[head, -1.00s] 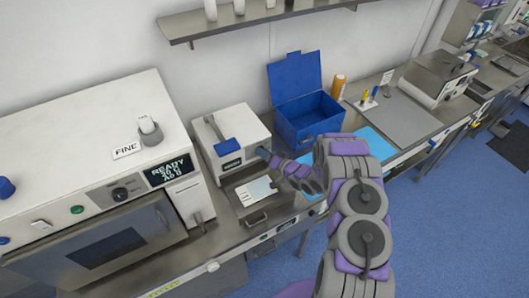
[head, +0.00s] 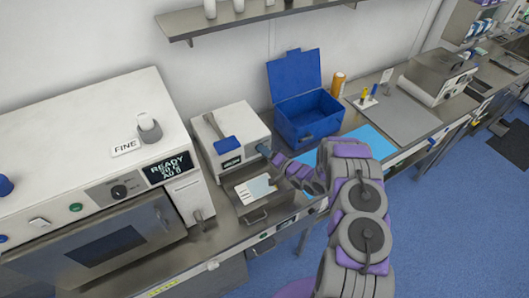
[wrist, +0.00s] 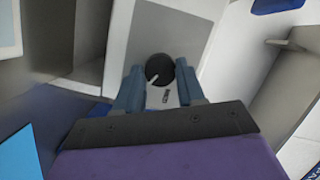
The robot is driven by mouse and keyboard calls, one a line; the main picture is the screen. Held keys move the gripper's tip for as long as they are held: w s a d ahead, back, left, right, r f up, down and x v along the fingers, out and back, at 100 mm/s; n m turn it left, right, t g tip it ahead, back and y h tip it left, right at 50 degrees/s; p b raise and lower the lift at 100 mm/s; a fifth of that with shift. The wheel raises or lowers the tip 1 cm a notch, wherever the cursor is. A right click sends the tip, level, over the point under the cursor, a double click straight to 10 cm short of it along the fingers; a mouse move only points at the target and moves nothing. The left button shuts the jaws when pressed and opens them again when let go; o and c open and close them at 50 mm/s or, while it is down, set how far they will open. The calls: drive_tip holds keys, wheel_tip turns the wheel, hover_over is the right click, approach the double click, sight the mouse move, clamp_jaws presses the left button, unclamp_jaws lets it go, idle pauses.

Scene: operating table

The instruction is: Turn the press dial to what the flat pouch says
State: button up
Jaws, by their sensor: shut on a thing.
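The press (head: 228,140) is a white box with a blue-ended lever on top, in the middle of the head view. Its dial (wrist: 160,70) is a round black knob with a white pointer line, angled toward lower left in the wrist view. My gripper (wrist: 160,82) has its two blue-grey fingers on either side of the dial and is shut on it. In the head view my gripper (head: 265,150) reaches the press's right side, and the dial is hidden there. A pale flat pouch (head: 256,188) lies on a metal tray in front of the press; its writing is too small to read.
A white oven-like machine (head: 100,150) with a "READY" display stands to the left. An open blue box (head: 312,120) stands behind my arm, with an orange bottle (head: 338,84) beside it. A light blue mat (head: 370,143) lies to the right. A shelf hangs above.

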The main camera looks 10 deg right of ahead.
drive_tip(key=shift+d, duration=0.15)
drive_tip(key=o, duration=1)
drive_tip(key=shift+w, duration=0.1)
drive_tip(key=shift+o, duration=0.2)
drive_tip(key=b+v, duration=0.2)
drive_tip(key=v, duration=1.5)
drive_tip(key=shift+s+d, duration=0.2)
drive_tip(key=shift+d, duration=0.05)
drive_tip(key=shift+f, duration=0.15)
